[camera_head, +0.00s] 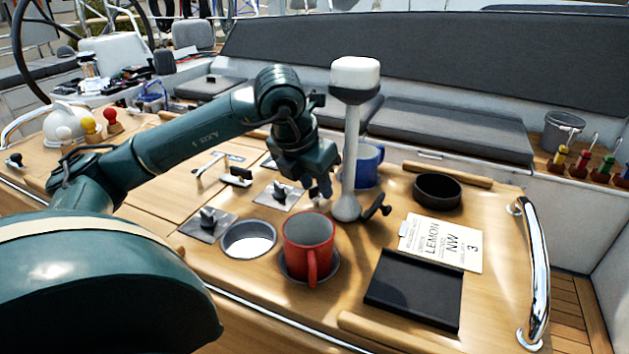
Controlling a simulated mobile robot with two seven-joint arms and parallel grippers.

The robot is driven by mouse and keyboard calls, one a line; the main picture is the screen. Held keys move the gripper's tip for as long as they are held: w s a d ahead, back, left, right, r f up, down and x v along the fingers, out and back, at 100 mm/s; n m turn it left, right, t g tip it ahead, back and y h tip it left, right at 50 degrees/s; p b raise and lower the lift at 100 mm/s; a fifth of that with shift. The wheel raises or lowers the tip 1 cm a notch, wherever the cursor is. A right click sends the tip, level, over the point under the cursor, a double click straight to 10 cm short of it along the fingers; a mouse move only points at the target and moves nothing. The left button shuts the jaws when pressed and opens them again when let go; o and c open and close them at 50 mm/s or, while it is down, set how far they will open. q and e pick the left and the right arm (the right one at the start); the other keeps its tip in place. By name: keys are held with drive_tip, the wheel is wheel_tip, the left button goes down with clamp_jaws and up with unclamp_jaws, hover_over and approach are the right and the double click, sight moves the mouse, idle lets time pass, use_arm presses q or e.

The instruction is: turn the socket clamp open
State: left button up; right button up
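A white post with a white, dark-collared head (355,72) stands upright in a socket (346,208) on the wooden table. A black clamp lever (377,207) sticks out to the right of the post's foot. My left gripper (321,192) points down just left of the post, above the table, with the post between it and the lever. Its fingers are small and dark here, and I cannot tell how far apart they are. Nothing shows between them. My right gripper is out of view.
A red mug (308,245) stands in front of my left gripper, beside an empty round recess (248,239). A blue mug (367,165) stands behind the post. A black bowl (437,190), a lettered card (440,243) and a black tray (413,289) lie to the right. A steel rail (538,270) edges the table.

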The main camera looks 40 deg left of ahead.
use_arm(q)
drive_tip(key=p+v, duration=0.1)
drive_tip(key=v, duration=1.2)
drive_tip(key=shift+p, duration=0.3)
drive_tip(key=shift+r, duration=0.1)
